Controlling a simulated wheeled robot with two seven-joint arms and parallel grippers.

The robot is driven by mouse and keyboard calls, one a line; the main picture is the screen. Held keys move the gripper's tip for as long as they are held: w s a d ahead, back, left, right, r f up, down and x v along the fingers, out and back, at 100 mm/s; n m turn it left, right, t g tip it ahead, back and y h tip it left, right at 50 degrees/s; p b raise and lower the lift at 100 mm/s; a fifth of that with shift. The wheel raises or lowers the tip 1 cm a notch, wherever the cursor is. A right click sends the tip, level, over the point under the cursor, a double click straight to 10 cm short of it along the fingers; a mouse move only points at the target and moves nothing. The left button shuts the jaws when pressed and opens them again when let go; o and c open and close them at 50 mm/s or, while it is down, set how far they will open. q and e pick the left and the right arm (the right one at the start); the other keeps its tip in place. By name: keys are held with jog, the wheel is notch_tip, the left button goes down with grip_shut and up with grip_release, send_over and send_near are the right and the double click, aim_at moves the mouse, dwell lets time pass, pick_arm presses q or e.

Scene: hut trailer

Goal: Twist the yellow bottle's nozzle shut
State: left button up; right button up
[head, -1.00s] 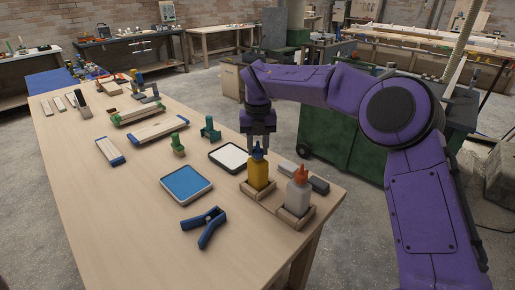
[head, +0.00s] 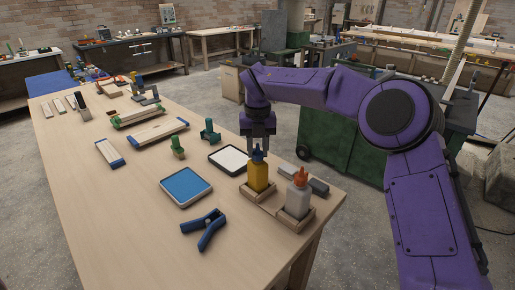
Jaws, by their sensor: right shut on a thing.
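The yellow bottle (head: 258,177) stands upright in a wooden holder (head: 262,195) near the right edge of the workbench. Its blue nozzle (head: 258,153) points up. My right gripper (head: 258,146) comes straight down from above and is shut on the blue nozzle. The fingers partly hide the nozzle's top, and I cannot tell how far it is turned. My left gripper is not in view.
A white bottle with an orange nozzle (head: 299,195) stands in a holder just right of the yellow one. A blue tray (head: 186,185), a white tray (head: 230,158) and a blue clamp (head: 204,229) lie left. The front left of the bench (head: 110,220) is clear.

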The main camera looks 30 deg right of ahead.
aim_at(258, 151)
jog(key=o, duration=1.1)
jog(key=shift+c, duration=0.2)
jog(key=shift+r, duration=0.1)
notch_tip(258, 151, up, 10)
jog(key=shift+r+p, duration=0.2)
jog(key=shift+p, duration=0.15)
